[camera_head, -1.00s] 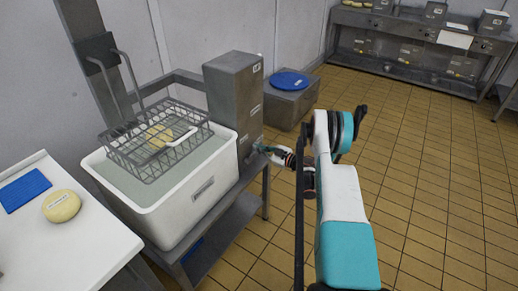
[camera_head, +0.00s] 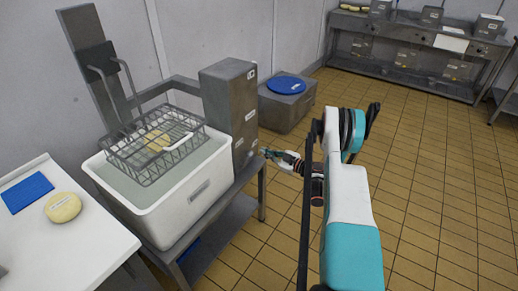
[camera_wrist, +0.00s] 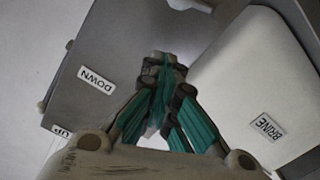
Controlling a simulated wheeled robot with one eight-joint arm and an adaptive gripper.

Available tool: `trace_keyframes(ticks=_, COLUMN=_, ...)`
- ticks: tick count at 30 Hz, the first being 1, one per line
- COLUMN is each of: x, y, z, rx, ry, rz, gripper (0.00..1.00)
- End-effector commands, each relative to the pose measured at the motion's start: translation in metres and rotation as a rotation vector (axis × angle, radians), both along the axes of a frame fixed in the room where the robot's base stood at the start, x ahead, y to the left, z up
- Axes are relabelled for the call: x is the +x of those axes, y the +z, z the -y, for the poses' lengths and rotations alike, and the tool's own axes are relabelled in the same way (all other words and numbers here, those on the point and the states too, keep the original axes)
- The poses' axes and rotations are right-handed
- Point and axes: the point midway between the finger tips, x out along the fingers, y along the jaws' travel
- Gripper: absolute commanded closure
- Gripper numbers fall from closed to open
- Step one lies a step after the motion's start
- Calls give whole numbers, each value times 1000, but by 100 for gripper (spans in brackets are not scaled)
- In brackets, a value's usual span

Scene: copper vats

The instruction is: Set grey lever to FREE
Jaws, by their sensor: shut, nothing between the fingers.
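The tall grey metal box (camera_head: 229,105) stands at the right end of the brine vat's stand. It also fills the upper left of the wrist view (camera_wrist: 110,50), with a DOWN label (camera_wrist: 97,81) and a partly cut-off UP label (camera_wrist: 62,132). My gripper (camera_head: 266,153) is just right of the box's right side, apart from it by a small gap in the head view. In the wrist view my gripper (camera_wrist: 163,72) has its fingers together, holding nothing. I cannot make out the grey lever or a FREE label; the fingers cover part of the box.
The white brine vat (camera_head: 188,203) holds a wire basket (camera_head: 128,155) with cheese, under a hook post. A white table (camera_head: 75,245) with a cheese (camera_head: 63,207) and blue board (camera_head: 27,192) is at left. A blue lid (camera_head: 286,84) lies behind the box. Tiled floor at right is clear.

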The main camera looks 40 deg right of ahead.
Motion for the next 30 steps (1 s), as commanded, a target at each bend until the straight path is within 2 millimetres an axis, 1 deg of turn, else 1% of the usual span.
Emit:
trace_keyframes(ticks=1, x=-8, y=2, z=3, rx=0, ry=-2, rz=0, gripper=100)
trace_keyframes(ticks=3, x=-16, y=2, z=6, rx=0, ry=-2, rz=0, gripper=100)
trace_keyframes(ticks=9, x=-29, y=2, z=10, rx=0, ry=0, rz=0, gripper=100)
trace_keyframes(ticks=26, x=-29, y=1, z=10, rx=0, ry=1, rz=0, gripper=100)
trace_keyframes(ticks=28, x=-28, y=4, z=10, rx=2, ry=-2, rz=2, gripper=100)
trace_keyframes(ticks=30, x=-24, y=15, z=9, rx=6, ry=-15, rz=9, gripper=100)
